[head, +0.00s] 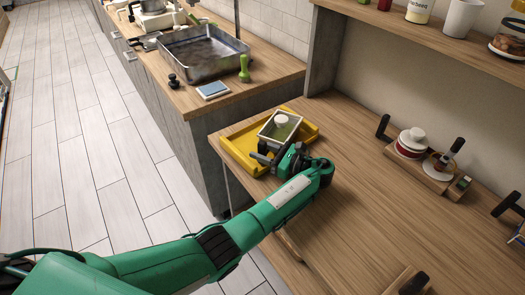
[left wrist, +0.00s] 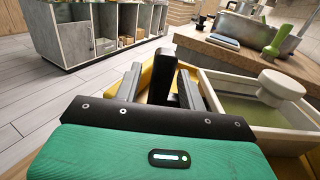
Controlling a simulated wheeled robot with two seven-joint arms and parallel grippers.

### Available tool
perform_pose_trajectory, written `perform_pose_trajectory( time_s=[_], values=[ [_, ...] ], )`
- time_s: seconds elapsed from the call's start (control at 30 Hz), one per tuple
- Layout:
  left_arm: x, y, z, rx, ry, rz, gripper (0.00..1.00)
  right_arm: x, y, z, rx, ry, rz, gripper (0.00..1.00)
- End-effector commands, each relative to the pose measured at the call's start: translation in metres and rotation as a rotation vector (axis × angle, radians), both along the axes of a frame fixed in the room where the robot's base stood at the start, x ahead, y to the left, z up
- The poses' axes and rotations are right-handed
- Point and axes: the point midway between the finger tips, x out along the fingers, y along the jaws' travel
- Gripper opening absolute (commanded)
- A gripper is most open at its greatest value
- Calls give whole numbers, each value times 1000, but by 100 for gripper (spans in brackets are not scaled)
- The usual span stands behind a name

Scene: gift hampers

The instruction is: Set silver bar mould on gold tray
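The silver bar mould (head: 264,131) is a rectangular box with a pale rim and a greenish inside. It lies over the gold tray (head: 237,149), a yellow tray at the table's left corner. A white round knob-like piece (head: 281,119) shows at the mould; it also shows in the left wrist view (left wrist: 281,85). My left gripper (head: 264,158) is at the mould's near end. In the left wrist view its fingers (left wrist: 160,92) stand apart with a dark upright piece between them, and yellow shows beside it. Full contact under the mould is hidden. My right gripper is out of view.
A wooden board with a red-and-white pot (head: 411,143) stands at the right, under a shelf (head: 430,45). A metal basin (head: 203,55) and a green tool (head: 244,68) are on the back counter. The middle of the table is clear.

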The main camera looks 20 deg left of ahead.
Motion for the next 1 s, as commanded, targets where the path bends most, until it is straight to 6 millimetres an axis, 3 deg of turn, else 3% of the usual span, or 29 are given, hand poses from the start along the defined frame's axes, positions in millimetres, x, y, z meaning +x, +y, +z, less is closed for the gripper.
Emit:
perform_pose_trajectory(
  time_s=[0.33,0.7,1.0],
  values=[
    [0,-4,0,-1,-1,-1,42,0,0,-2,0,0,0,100],
    [-10,-60,0,-2,-1,-1,42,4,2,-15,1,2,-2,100],
    [-13,-74,2,1,-1,2,42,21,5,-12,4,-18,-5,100]
  ],
)
